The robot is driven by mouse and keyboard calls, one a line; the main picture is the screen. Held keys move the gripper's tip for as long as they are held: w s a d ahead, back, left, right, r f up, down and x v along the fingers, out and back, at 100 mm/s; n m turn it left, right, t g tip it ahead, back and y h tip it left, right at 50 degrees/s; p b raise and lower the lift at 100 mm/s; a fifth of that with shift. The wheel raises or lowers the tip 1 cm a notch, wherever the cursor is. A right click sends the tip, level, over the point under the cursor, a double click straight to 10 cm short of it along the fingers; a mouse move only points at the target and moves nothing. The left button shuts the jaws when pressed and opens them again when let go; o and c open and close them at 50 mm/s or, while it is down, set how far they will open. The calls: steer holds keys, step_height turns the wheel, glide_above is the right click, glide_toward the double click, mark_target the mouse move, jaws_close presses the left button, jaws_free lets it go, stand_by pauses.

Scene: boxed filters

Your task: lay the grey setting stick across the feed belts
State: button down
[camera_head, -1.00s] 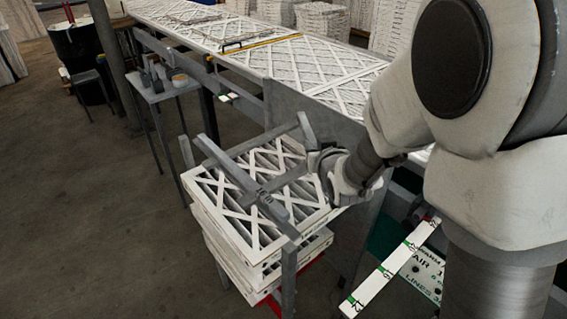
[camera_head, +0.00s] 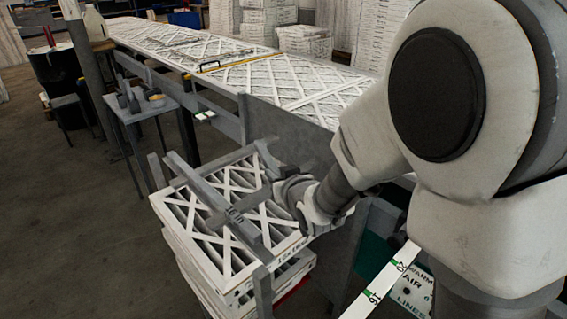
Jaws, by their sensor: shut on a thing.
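The grey setting stick (camera_head: 256,197) is a straight bar above a white filter with a lattice face. My gripper (camera_head: 283,192), at the right edge of this filter, appears shut on the stick's right end; the fingertips are hard to make out. The stick runs left and toward the front and crosses a longer grey bar (camera_head: 196,183). A dark marking like "16 in" shows by the crossing. I cannot tell whether the stick touches the bar. Another grey bar (camera_head: 222,165) crosses the back of the filter. I cannot tell which parts are the feed belts.
White boxed filters (camera_head: 205,268) are stacked below, beside a grey post (camera_head: 263,290). A long conveyor (camera_head: 250,75) with lattice filters runs to the back. A small grey table (camera_head: 150,112) stands at left. A marked white strip (camera_head: 385,282) is at lower right.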

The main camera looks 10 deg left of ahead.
steer(key=shift+f, duration=1.1)
steer(key=shift+f+b, duration=0.2)
steer(key=shift+b, duration=0.15)
steer(key=c, duration=0.7)
jaws_free()
steer(key=shift+r, duration=0.15)
